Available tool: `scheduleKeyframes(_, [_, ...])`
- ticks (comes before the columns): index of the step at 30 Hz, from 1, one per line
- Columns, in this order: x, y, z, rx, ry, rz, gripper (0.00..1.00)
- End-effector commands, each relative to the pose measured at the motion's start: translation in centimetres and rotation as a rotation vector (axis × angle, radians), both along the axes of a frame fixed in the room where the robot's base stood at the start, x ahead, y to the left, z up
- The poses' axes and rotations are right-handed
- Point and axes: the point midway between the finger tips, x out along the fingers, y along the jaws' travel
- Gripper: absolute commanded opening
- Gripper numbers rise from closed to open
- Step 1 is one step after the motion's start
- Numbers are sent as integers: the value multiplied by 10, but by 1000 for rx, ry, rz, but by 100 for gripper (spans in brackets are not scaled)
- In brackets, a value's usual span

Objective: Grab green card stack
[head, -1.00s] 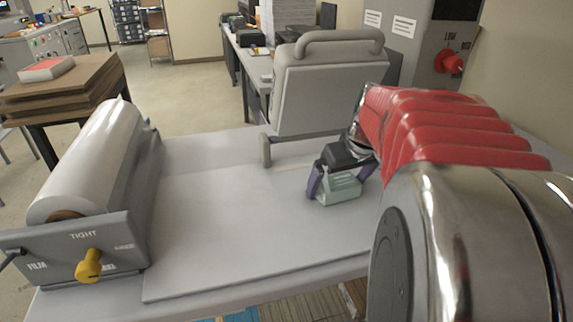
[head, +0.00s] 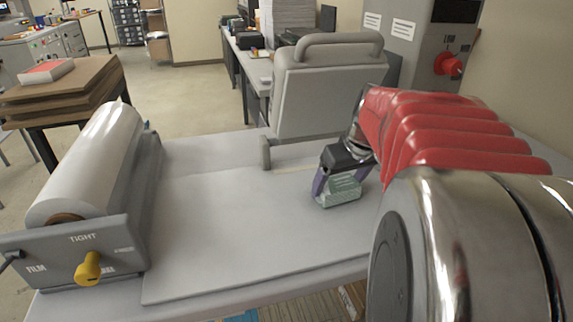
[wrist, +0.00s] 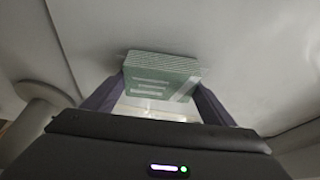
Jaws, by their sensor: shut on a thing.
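The green card stack (head: 341,192) is a small pale green block on the grey table board, right of the middle in the head view. In the wrist view the green card stack (wrist: 160,78) shows layered edges and white printed lines. My gripper (head: 338,188) points down with its purple fingers on either side of the stack. In the wrist view my gripper (wrist: 158,98) is shut on the stack, one finger at each side. The stack is at or very near the board; I cannot tell whether a gap lies beneath it.
A film roll (head: 88,160) in a grey holder with a yellow knob (head: 88,268) stands at the left of the table. A grey machine part with a handle (head: 328,85) stands just behind my gripper. The grey board (head: 220,230) is clear in the middle.

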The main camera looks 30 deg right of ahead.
Motion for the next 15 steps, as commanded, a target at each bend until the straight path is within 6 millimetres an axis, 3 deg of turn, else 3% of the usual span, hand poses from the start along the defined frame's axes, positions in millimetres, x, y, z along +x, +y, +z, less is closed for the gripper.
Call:
scheduleKeyframes(5, [1, -1, 18, -3, -3, 0, 52])
scheduleKeyframes(15, [0, -1, 77, -3, -2, -1, 52])
